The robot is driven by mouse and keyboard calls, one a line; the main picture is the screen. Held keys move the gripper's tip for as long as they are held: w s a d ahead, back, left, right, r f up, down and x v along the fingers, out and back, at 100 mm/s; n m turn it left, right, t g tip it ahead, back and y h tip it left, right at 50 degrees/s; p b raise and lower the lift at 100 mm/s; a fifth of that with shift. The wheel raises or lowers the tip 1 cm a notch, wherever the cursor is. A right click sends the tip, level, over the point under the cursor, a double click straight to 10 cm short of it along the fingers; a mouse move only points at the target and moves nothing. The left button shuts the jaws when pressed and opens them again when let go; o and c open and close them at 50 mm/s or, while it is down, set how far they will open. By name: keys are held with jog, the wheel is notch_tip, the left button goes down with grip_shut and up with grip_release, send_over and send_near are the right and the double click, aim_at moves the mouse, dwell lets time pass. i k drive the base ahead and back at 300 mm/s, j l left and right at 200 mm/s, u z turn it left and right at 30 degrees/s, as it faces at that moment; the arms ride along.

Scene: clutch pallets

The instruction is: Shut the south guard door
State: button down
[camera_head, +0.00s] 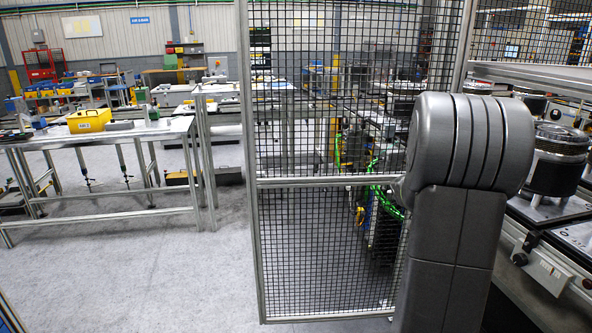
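A guard door of black wire mesh in a silver metal frame (252,130) stands upright in the middle of the head view. A silver crossbar (320,181) runs across it at mid height. Its left edge stands free over the floor. Its right side is partly hidden behind my grey arm. Whether this is the south door, and whether it is fully open, I cannot tell. My gripper is not in view; only a thick grey link of my arm shows at the right.
A metal table (100,137) with a yellow bin (89,120) stands at the left. The grey floor (130,265) between it and the door is clear. At the right is a bench with black and silver clutch parts (556,160). Green cables (385,198) show through the mesh.

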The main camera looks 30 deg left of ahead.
aim_at(257, 179)
jog(key=i+j+u, duration=0.1)
jog(key=j+u, duration=0.3)
jog(key=i+j+u, duration=0.1)
jog(key=u, duration=0.3)
jog(key=i+j+u, duration=0.15)
jog(key=u, duration=0.3)
jog(key=i+j+u, duration=0.2)
jog(key=u, duration=0.2)
jog(key=i+j+u, duration=0.25)
jog(key=i+u, duration=0.2)
jog(key=i, duration=0.15)
jog(key=i+j+z, duration=0.1)
jog(key=i+z, duration=0.25)
jog(key=i+j+z, duration=0.15)
jog(key=z, duration=0.25)
jog(key=i+j+z, duration=0.35)
jog(key=k+l, duration=0.05)
jog(key=l, duration=0.05)
